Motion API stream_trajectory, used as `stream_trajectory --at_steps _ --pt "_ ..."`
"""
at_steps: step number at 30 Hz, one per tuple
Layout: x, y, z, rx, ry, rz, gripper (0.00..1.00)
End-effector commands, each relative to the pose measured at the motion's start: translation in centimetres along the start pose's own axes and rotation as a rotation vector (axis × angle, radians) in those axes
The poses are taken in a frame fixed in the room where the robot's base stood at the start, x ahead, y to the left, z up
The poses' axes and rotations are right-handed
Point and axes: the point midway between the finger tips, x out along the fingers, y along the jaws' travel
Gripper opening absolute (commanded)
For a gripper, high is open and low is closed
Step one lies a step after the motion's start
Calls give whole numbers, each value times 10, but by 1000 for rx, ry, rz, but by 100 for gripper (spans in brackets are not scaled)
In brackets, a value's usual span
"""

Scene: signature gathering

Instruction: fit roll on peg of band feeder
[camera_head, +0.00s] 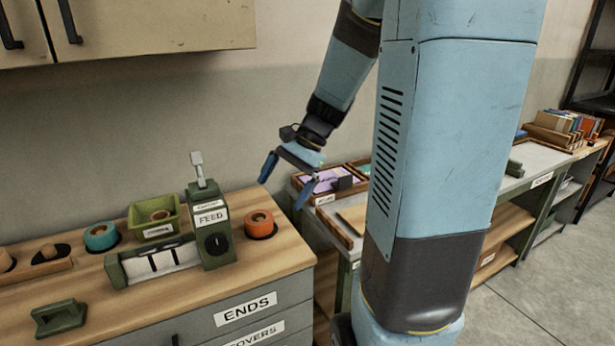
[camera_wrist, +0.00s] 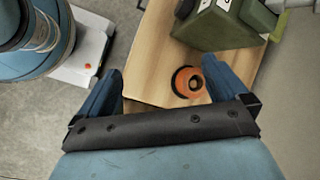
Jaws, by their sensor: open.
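An orange roll (camera_head: 260,227) with a wooden-looking core lies flat on a dark round spot at the right end of the wooden counter. The green band feeder (camera_head: 216,244), marked FEED, stands just left of it, with a pale upright piece on top. I cannot tell which part is its peg. My gripper (camera_head: 287,181) is open and empty, in the air above and right of the orange roll. In the wrist view the orange roll (camera_wrist: 181,84) shows between the blue fingers, nearer the right one, and apart from them. Part of the feeder (camera_wrist: 220,27) shows at the top.
A teal-rimmed roll (camera_head: 101,237) and a green bin (camera_head: 157,230) with a roll in it stand left of the feeder. A green block (camera_head: 59,317) lies at the counter's front. Trays (camera_head: 335,193) stand on a bench to the right. Cabinets (camera_head: 150,30) hang above.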

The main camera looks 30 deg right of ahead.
Motion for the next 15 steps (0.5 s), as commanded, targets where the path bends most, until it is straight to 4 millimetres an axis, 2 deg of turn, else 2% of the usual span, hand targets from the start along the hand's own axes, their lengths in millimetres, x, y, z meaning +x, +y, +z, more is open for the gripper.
stream_trajectory --at_steps 1,6,15 --pt "-4 2 13 -63 36 18 100" --pt "-18 15 45 -267 155 84 100" --pt "-43 41 91 -623 374 190 100"
